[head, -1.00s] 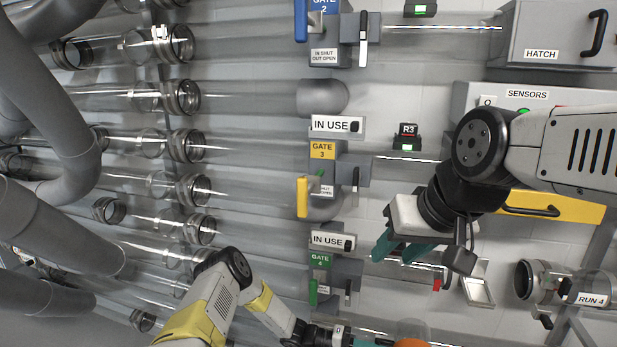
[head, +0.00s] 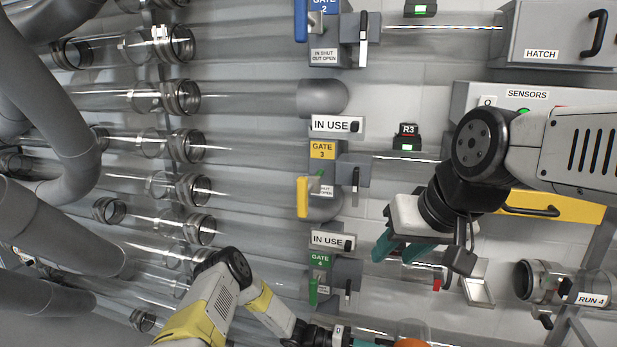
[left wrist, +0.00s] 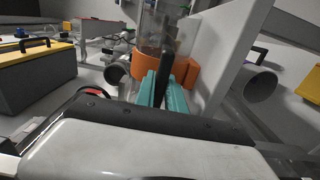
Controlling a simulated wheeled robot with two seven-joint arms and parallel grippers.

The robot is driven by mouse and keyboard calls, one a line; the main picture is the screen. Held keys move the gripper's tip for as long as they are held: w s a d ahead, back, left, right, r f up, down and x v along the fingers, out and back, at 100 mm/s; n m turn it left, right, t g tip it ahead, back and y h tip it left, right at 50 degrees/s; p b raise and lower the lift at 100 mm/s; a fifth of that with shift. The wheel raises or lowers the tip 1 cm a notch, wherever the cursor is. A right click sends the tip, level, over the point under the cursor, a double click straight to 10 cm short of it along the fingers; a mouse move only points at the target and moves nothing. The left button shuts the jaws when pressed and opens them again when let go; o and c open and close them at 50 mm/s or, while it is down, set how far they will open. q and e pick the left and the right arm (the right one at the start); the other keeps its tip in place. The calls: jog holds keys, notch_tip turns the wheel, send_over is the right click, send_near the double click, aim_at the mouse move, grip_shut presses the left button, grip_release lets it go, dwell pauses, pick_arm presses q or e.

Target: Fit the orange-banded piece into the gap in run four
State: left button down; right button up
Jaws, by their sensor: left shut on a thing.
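The orange-banded piece (head: 411,342) is at the bottom edge of the head view, a clear tube with an orange band. In the left wrist view the orange band (left wrist: 190,72) wraps the clear tube, which stands upright in the picture. My left gripper (left wrist: 165,92) is shut on the piece, its teal fingers at the band. My right gripper (head: 396,250) is open and empty, its teal fingers apart, right of the green gate 4 (head: 320,262). The run four tube (head: 592,286), labelled RUN 4, shows at the right with a metal collar (head: 524,280); the other side of the gap is not clear.
Gate 3 (head: 322,152) stands above gate 4. A sensors box (head: 470,96) and a yellow drawer (head: 575,209) are at the right. Clear tubes with metal collars fill the left. Open grey pipe ends (left wrist: 260,86) flank the piece in the left wrist view.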

pick_arm(q)
jog(key=shift+r, duration=0.1)
jog(key=shift+r, duration=2.45)
